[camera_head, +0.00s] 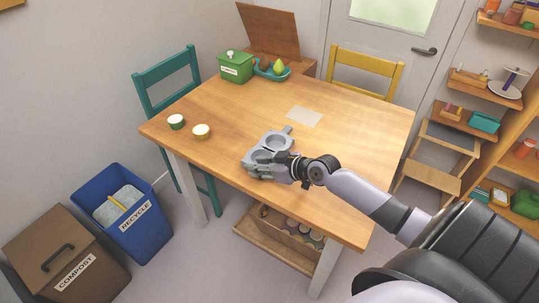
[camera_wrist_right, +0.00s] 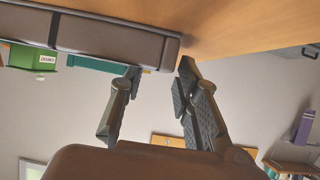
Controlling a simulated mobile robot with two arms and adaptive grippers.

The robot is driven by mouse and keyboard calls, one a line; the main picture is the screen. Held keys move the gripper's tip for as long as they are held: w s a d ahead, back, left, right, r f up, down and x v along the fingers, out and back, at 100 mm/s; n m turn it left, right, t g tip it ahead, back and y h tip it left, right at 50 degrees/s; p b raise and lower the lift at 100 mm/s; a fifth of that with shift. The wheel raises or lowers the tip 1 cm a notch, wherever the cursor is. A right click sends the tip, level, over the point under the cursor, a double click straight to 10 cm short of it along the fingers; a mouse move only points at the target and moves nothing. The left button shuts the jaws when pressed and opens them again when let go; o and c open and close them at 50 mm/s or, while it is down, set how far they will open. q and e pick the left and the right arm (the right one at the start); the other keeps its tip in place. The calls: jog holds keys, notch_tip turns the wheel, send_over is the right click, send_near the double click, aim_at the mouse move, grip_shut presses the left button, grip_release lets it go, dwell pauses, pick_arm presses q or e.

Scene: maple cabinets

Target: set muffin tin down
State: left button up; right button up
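The grey muffin tin (camera_head: 270,142) appears to lie flat on the wooden table (camera_head: 355,115), by its front edge. Its round cups face up. My right gripper (camera_head: 278,166) is at the tin's near side and hides part of it. In the right wrist view, the tin's side (camera_wrist_right: 100,38) crosses the upper left, just beyond the fingertips. The fingers of my right gripper (camera_wrist_right: 160,68) stand apart with a clear gap and nothing visibly clamped between them. Whether a fingertip still touches the tin I cannot tell. My left gripper is not in view.
A green compost box (camera_head: 236,67) and a teal tray (camera_head: 271,69) stand at the table's back. Two small round containers (camera_head: 176,121) (camera_head: 201,131) sit at the left. A flat pale sheet (camera_head: 304,116) lies behind the tin. Teal (camera_head: 168,78) and yellow (camera_head: 366,70) chairs flank the table.

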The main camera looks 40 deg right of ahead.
jog(key=v, duration=1)
jog(key=shift+s, duration=0.1)
jog(key=shift+s+d+r, duration=0.2)
jog(key=shift+s+r, duration=0.15)
jog(key=shift+s, duration=0.15)
